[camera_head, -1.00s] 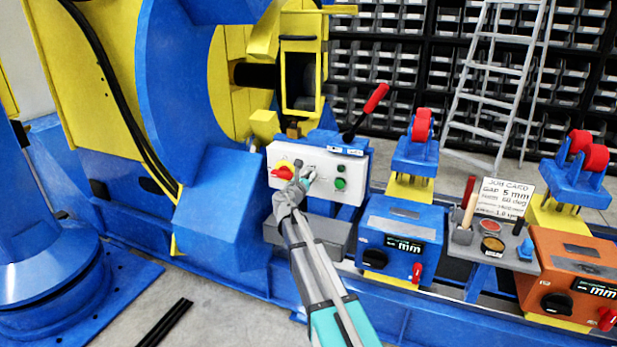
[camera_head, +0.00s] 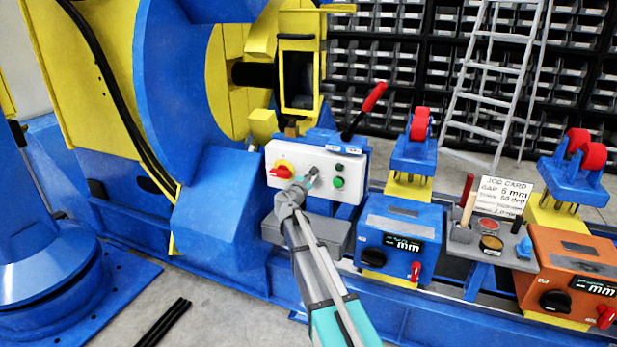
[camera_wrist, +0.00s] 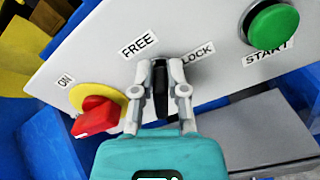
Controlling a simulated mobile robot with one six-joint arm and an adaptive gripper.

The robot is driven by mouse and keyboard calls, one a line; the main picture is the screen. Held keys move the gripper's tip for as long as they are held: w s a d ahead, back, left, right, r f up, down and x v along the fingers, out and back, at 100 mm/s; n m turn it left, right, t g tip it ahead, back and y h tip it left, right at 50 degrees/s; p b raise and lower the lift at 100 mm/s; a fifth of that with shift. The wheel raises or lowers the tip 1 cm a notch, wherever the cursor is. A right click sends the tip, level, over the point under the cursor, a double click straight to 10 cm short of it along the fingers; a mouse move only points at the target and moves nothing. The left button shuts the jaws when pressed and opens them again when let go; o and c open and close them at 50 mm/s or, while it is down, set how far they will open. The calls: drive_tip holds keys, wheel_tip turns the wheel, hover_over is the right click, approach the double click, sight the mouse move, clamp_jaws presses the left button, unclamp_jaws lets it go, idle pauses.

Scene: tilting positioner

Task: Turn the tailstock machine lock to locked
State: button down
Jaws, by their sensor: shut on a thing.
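The white control panel (camera_head: 345,168) faces me in the head view. In the wrist view, the machine lock is a narrow black selector knob (camera_wrist: 160,82) on this panel (camera_wrist: 215,30), between the labels FREE (camera_wrist: 139,45) and LOCK (camera_wrist: 197,53). My gripper (camera_wrist: 160,68) is shut on the knob, one finger on each side. The knob's handle lies about upright in the wrist view, between the two labels. The fingers hide part of it. In the head view my gripper (camera_head: 309,178) touches the panel's middle and covers the knob.
A red switch on a yellow disc (camera_wrist: 97,110), marked ON, is close left of my fingers. A green START button (camera_wrist: 273,27) is at right. A grey box (camera_head: 320,234) juts out below the panel. A red-handled lever (camera_head: 372,98) rises above it.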

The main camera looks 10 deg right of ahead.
drive_tip(key=m, duration=0.4)
drive_tip(key=f+m+b, duration=0.1)
drive_tip(key=m, duration=0.2)
drive_tip(key=d+m, duration=0.1)
drive_tip(key=m, duration=0.3)
drive_tip(key=shift+s+f+m+b, duration=0.3)
drive_tip(key=shift+s+f+b, duration=0.05)
drive_tip(key=shift+f, duration=0.05)
drive_tip(key=c, duration=0.7)
unclamp_jaws()
drive_tip(key=shift+o, duration=0.2)
drive_tip(key=shift+a, duration=0.15)
drive_tip(key=v, duration=1.2)
drive_tip(key=shift+f, duration=0.1)
